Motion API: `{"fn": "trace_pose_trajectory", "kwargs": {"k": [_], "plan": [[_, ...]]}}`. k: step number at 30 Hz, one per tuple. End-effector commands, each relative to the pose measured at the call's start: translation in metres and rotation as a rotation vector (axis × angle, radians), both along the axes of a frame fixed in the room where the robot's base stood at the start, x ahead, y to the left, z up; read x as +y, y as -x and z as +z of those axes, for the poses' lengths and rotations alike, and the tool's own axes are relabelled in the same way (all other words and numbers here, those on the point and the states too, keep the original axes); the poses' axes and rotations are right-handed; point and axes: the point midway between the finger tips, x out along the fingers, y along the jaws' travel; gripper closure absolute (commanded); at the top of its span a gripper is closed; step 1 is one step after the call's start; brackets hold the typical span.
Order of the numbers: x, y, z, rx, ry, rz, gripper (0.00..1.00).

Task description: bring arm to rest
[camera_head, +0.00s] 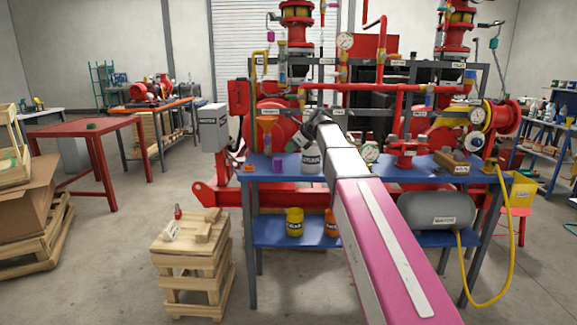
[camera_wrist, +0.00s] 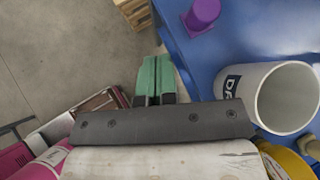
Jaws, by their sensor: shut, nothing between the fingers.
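My arm reaches forward over the blue bench (camera_head: 400,184) in the head view, its pink and white links crossing the middle of the picture. My gripper (camera_wrist: 154,78) shows in the wrist view as two green-tipped fingers, side by side with only a thin line between them. It is shut and empty. The fingers lie over the grey floor, just left of the blue bench edge in that view. In the head view the dark wrist is small, and the fingers cannot be made out clearly.
A white labelled container (camera_head: 311,161) stands on the bench close to my wrist; an open white container (camera_wrist: 284,98) and a purple cap (camera_wrist: 203,12) lie right of the fingers. Red piping (camera_head: 370,88) rises behind. A wooden crate (camera_head: 192,262) stands left, with clear floor around it.

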Motion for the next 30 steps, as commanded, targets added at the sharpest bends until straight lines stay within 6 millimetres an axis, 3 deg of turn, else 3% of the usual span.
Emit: {"fn": "trace_pose_trajectory", "kwargs": {"k": [8,14,21,30], "plan": [[-0.027,0.029,-0.085,-0.103,0.186,0.169,1.0],[-0.06,0.071,-0.174,-0.201,0.396,0.417,1.0],[-0.1,0.133,-0.269,-0.29,0.616,0.782,1.0],[-0.148,0.227,-0.362,-0.361,0.791,1.316,1.0]]}}
